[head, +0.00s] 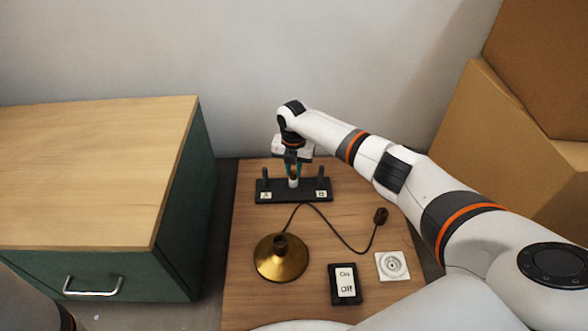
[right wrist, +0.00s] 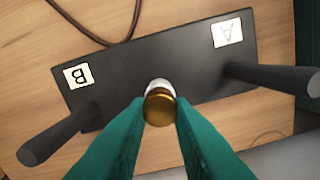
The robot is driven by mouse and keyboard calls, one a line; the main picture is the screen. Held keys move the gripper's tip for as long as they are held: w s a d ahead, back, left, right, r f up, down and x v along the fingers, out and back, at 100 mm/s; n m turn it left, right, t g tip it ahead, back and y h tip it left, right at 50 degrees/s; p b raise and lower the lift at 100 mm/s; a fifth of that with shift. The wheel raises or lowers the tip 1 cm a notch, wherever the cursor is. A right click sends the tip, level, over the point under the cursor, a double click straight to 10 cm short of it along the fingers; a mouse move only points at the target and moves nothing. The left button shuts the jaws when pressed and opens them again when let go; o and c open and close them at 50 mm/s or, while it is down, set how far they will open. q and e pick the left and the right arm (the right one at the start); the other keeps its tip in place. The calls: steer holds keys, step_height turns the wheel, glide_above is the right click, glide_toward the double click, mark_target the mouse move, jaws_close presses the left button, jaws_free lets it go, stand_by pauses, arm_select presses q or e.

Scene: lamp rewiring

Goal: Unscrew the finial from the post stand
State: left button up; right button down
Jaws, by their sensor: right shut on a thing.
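The post stand (head: 306,198) is a black bar with two dark posts, labelled A and B, at the back of the small wooden table. It also shows in the right wrist view (right wrist: 150,65). A short white post (head: 293,183) rises between the labels. The brass finial (right wrist: 160,107) sits on top of the white part (right wrist: 159,86). My right gripper (head: 293,172) reaches down over the middle of the stand. Its green fingers (right wrist: 160,112) are shut on the finial, one on each side. My left gripper is not in view.
A brass lamp base (head: 281,260) with a dark cord and plug (head: 381,215) lies in front. An On/Off switch (head: 345,284) and a white socket (head: 393,266) are at the front right. A green drawer cabinet (head: 100,190) stands left, cardboard boxes (head: 500,140) right.

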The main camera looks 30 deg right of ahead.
steer(key=n, duration=0.3)
steer(key=shift+n, duration=0.4)
steer(key=c, duration=1.2)
jaws_free()
